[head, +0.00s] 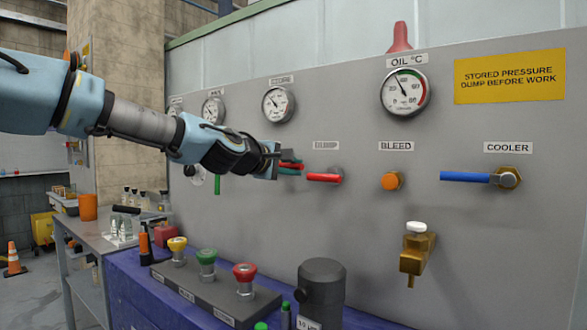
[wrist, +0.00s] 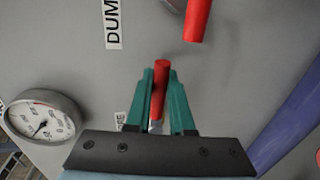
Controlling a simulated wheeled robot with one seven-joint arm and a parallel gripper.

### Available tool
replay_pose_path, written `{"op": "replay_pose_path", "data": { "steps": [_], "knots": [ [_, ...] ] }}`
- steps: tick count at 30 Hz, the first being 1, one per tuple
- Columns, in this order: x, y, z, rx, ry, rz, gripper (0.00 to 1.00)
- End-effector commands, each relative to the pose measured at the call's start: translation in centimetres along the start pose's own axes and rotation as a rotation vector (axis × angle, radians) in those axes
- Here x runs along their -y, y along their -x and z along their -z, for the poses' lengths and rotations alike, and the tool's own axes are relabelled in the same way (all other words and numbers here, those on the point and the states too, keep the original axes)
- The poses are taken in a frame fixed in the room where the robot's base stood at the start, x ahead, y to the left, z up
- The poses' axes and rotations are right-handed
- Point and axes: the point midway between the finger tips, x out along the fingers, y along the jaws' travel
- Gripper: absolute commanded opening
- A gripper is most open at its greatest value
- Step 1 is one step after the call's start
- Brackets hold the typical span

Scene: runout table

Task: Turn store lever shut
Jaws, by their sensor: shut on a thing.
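My gripper (head: 290,165) is shut on a red lever at the grey panel (head: 420,260), left of the dump lever in the head view. In the wrist view the held red lever (wrist: 160,76) stands between the green fingers, with its red end showing past the tips. A grey part shows at its lower end. A label (wrist: 121,121) beside it is partly hidden by my gripper, with only its last letters showing. In the head view my gripper covers most of this lever, which seems to lie about level. Its pivot is hidden there.
A second red lever (head: 325,177), under the dump label, lies level close to the right of my gripper. Further right are an orange bleed knob (head: 390,181), a blue cooler lever (head: 465,177) and a brass tap (head: 416,255). A button box (head: 215,290) stands below.

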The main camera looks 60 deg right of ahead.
Motion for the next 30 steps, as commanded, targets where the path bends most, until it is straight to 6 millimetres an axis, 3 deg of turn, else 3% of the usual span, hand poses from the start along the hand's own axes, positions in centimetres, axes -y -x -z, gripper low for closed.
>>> {"op": "replay_pose_path", "data": {
  "steps": [4,5,12,23,30],
  "knots": [
    [-0.1,0.0,0.1,-0.003,0.001,-0.003,0.0],
    [-0.2,0.0,0.1,-0.003,0.001,-0.003,0.23],
    [-0.1,0.0,0.1,-0.002,0.0,-0.002,0.5],
    [0.0,0.4,0.1,-0.002,-0.001,-0.002,0.51],
    [0.2,3.3,0.2,-0.004,-0.003,-0.002,0.51]
  ]
}}
